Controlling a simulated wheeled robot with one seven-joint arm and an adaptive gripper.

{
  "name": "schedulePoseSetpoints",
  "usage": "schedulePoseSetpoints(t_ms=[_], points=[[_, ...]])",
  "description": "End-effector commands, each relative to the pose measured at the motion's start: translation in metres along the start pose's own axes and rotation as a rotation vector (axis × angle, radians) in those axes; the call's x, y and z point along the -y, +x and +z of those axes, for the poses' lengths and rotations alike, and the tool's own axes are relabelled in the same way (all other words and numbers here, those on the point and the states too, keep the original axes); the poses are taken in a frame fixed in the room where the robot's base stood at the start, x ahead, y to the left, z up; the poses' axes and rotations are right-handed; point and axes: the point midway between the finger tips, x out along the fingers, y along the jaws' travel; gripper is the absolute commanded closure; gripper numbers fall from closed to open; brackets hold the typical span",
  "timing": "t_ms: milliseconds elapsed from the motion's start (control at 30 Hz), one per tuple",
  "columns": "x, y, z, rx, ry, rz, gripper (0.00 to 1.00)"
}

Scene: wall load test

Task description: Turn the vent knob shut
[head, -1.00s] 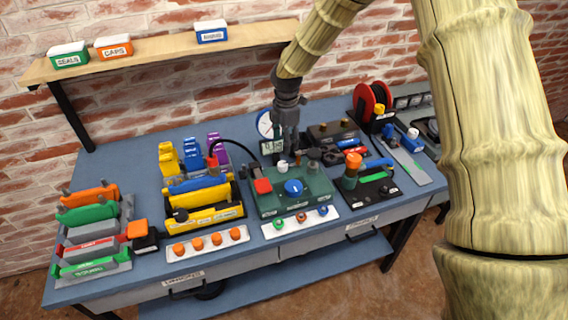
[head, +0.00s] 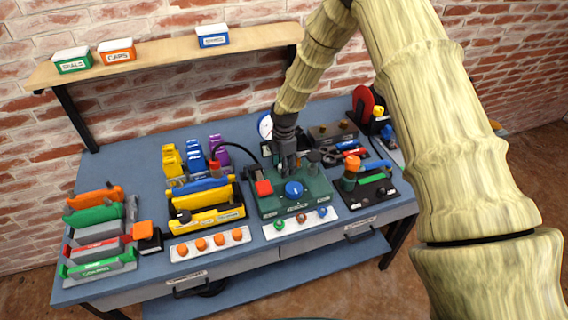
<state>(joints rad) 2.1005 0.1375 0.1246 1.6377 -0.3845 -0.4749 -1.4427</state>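A green unit (head: 318,190) stands in the middle of the bench. No label that I can read says which control is the vent knob. My gripper (head: 289,170) points down over the back part of the green unit, just behind the blue knob in the picture. Its fingers are small and dark, and I cannot tell whether they are open or shut, or whether they touch anything. It hides part of the unit's back fittings.
A yellow unit (head: 212,212) stands at the left and a dark unit with an orange-topped handle (head: 351,168) at the right. A black hose (head: 238,147) arches behind. A white strip with small knobs (head: 301,222) lies in front. A shelf (head: 160,62) hangs above.

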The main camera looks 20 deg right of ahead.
Motion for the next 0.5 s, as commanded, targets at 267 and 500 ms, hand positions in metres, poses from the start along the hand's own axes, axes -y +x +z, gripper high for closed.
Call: schedulePoseSetpoints(t_ms=[267, 500], points=[[0.0001, 0.0012, 0.0002, 0.0, 0.0, 0.0, 0.47], [0.0002, 0.001, 0.0002, 0.0, 0.0, 0.0, 0.89]])
